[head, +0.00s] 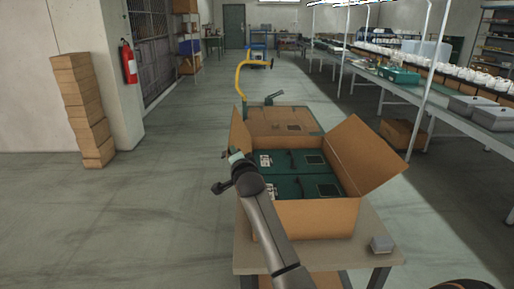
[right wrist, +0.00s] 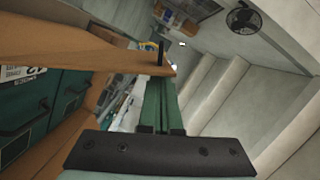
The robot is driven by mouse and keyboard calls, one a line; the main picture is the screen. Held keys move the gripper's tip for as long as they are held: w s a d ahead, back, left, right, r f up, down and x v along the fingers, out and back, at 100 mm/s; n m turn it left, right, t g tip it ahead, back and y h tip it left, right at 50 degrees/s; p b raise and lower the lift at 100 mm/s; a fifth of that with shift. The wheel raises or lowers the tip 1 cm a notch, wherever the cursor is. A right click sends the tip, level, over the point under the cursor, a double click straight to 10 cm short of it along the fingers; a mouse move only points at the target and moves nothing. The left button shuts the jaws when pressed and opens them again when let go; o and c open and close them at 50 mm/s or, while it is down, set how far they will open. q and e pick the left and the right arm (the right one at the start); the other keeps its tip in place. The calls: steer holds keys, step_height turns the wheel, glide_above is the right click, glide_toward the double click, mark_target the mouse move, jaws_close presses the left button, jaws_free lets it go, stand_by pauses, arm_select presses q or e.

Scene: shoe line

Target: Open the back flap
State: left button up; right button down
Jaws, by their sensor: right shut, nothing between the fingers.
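The open brown carton (head: 305,218) stands on a table, with green shoe boxes (head: 310,185) inside. Its right flap (head: 365,155) leans outward and its left flap (head: 239,135) stands up. At the back edge I cannot clearly tell the back flap from the brown surface (head: 270,121) behind. My right gripper (head: 235,156) is shut and empty, at the carton's left side near the left flap. In the right wrist view its green fingers (right wrist: 157,100) are together beside a cardboard edge (right wrist: 95,45); contact is unclear. My left gripper is not in view.
A small grey block (head: 381,244) sits on the table's front right corner. A yellow curved pole (head: 240,78) rises behind the carton. Stacked brown boxes (head: 82,110) stand far left. A long bench (head: 455,110) runs along the right. The floor at left is clear.

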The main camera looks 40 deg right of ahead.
mark_target(222, 158)
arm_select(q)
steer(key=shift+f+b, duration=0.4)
arm_select(e)
steer(key=shift+w+a+f+n+g, duration=0.2)
steer(key=shift+w+a+f+n, duration=0.3)
steer(key=shift+w+a+n, duration=0.2)
steer(key=shift+w+a+f+n+g, duration=0.2)
steer(key=shift+w+a+f+n, duration=0.35)
steer(key=shift+a, duration=0.25)
steer(key=shift+r, duration=0.15)
